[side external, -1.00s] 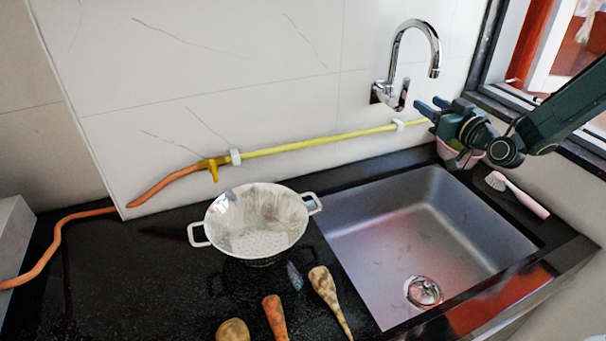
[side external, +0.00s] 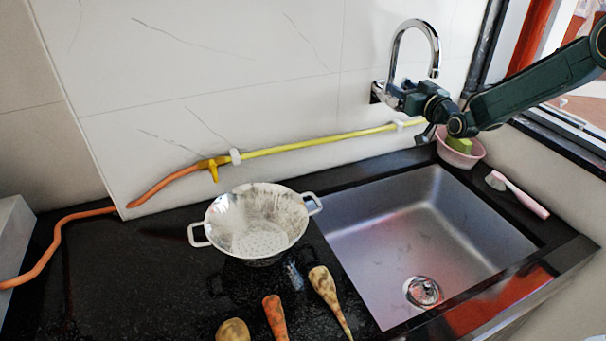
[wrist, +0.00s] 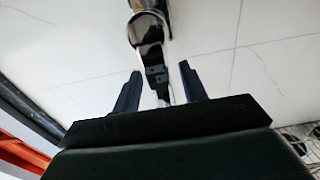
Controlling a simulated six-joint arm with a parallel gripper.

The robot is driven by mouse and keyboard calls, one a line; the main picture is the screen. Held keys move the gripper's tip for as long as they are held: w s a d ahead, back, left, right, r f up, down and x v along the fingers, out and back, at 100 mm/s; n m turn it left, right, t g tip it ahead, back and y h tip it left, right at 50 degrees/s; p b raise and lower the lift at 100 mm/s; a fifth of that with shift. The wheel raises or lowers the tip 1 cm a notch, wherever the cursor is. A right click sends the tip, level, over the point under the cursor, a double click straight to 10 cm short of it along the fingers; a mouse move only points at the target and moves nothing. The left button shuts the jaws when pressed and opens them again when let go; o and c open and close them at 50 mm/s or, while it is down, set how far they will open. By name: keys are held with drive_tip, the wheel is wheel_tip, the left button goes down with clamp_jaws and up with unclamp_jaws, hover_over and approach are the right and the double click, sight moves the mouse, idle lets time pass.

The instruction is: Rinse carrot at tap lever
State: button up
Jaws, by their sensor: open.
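The orange carrot (side external: 274,317) lies on the black counter in front of the colander, its lower end cut off by the picture edge. The chrome tap (side external: 416,28) is fixed to the wall above the sink (side external: 385,235), and no water shows from its spout. My gripper (side external: 398,95) is at the tap's base and hides most of the lever in the side view. In the wrist view, my gripper (wrist: 160,70) is open, with the tap lever (wrist: 158,78) between its two fingers. I cannot tell whether they touch it.
A white colander (side external: 257,222) stands left of the sink. A parsnip (side external: 327,297) and a potato (side external: 233,331) flank the carrot. A pink bowl with a green sponge (side external: 459,146) and a pink brush (side external: 520,195) are at the sink's right. A yellow-orange hose (side external: 310,143) runs along the wall.

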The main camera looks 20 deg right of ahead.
drive_tip(key=shift+w, duration=0.65)
drive_tip(key=shift+c, duration=0.4)
clamp_jaws()
drive_tip(key=shift+d+m, duration=0.5)
drive_tip(key=shift+m, duration=0.7)
drive_tip(key=shift+o, duration=0.4)
unclamp_jaws()
drive_tip(key=shift+s, duration=0.15)
